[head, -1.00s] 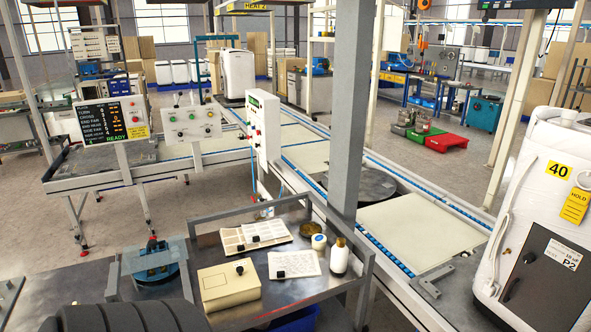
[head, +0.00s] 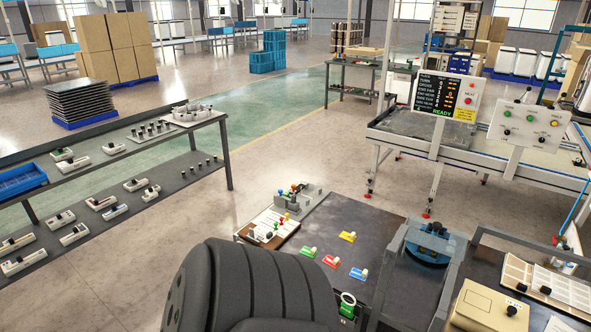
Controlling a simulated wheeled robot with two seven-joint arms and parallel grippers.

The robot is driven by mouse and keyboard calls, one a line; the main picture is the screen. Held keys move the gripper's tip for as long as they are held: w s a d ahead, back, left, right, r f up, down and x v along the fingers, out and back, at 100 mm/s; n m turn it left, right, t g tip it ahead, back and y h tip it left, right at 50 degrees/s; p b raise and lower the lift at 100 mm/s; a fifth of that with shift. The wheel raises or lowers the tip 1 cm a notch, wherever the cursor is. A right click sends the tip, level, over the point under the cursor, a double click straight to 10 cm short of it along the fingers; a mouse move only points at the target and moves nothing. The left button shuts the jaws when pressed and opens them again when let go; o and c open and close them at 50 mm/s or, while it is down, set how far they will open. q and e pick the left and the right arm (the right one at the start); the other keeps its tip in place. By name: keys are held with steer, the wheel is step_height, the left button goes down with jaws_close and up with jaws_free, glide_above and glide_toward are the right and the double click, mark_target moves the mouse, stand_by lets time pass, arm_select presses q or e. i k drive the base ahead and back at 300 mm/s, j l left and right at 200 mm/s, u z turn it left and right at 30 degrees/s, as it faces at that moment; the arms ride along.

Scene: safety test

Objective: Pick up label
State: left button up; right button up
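No single thing is clearly marked as the label. Small coloured tag-like pieces lie flat on a dark tabletop (head: 325,219): a yellow one (head: 347,236), a green one (head: 308,251), a red one (head: 331,261) and a blue one (head: 359,273). Each has a small pale knob or clip. At the right edge, a printed sheet (head: 578,290) lies on another bench with a black knob on it. I cannot tell whether any of these is the label. A large black ribbed arm link of mine fills the bottom centre. Neither gripper's fingers show.
A white board with coloured pegs (head: 268,230) sits at the dark tabletop's left. A blue round fixture (head: 428,243) and a beige box (head: 487,308) stand to the right. A long two-level rack (head: 222,150) holds several small devices at left. Open floor (head: 290,140) lies beyond.

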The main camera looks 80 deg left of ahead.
mark_target(356, 273)
steer(key=u, duration=1.8)
steer(key=z, duration=0.15)
steer(key=j+z, duration=0.3)
steer(key=j, duration=0.25)
steer(key=k+j+z, duration=0.1)
steer(key=j+z, duration=0.15)
steer(key=j, duration=0.3)
steer(key=k+j+z, duration=0.15)
steer(key=j+z, duration=0.15)
steer(key=j, duration=0.2)
